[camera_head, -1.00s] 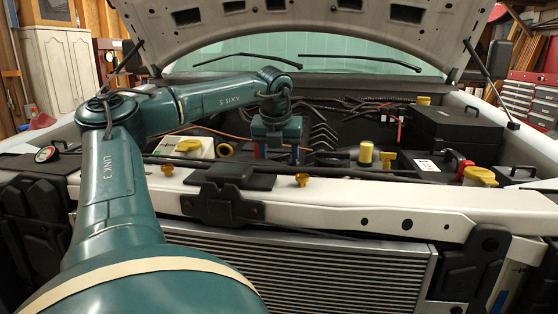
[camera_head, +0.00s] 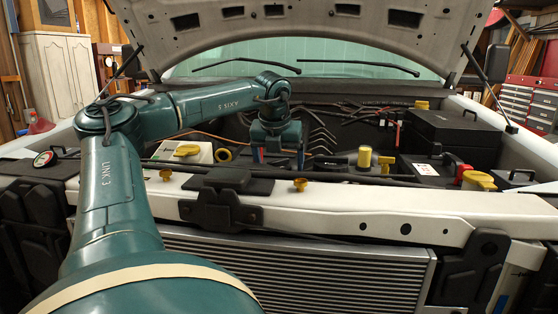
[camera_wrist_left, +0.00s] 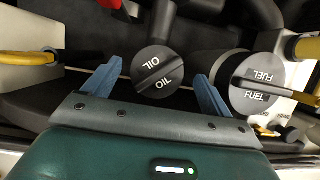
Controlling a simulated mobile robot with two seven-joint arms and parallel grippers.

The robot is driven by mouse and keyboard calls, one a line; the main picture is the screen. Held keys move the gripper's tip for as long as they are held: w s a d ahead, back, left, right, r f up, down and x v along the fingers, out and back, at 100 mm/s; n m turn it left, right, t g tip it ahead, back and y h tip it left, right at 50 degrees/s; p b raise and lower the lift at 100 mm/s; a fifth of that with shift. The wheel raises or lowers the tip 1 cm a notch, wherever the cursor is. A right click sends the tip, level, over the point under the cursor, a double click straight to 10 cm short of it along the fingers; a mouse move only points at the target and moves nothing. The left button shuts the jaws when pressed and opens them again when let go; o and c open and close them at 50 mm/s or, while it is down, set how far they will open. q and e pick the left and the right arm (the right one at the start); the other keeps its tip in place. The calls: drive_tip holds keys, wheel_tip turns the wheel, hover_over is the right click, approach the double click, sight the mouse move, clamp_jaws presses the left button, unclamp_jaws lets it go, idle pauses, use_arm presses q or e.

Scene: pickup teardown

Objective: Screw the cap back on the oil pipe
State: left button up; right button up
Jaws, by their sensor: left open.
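A round grey cap marked OIL (camera_wrist_left: 158,72) shows in the left wrist view, at the end of a dark pipe (camera_wrist_left: 160,22). I cannot tell how tightly it sits. My left gripper (camera_wrist_left: 156,78) is open, with one blue finger to each side of the OIL cap. The cap lies between the fingers, with visible gaps at both sides. In the head view my left gripper (camera_head: 278,156) hangs fingers-down over the engine bay, behind the front crossbar. The OIL cap cannot be made out there. My right gripper is not in view.
A grey FUEL cap (camera_wrist_left: 257,82) on a thick dark pipe stands close right of my right-hand finger in the wrist view. A yellow handle (camera_wrist_left: 28,58) is at the left. In the head view, a yellow cylinder (camera_head: 364,156) and a black box (camera_head: 452,135) stand to the right.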

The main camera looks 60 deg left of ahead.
use_arm(q)
drive_tip(key=v, duration=1.3)
drive_tip(key=shift+b, duration=0.4)
drive_tip(key=shift+d, duration=0.1)
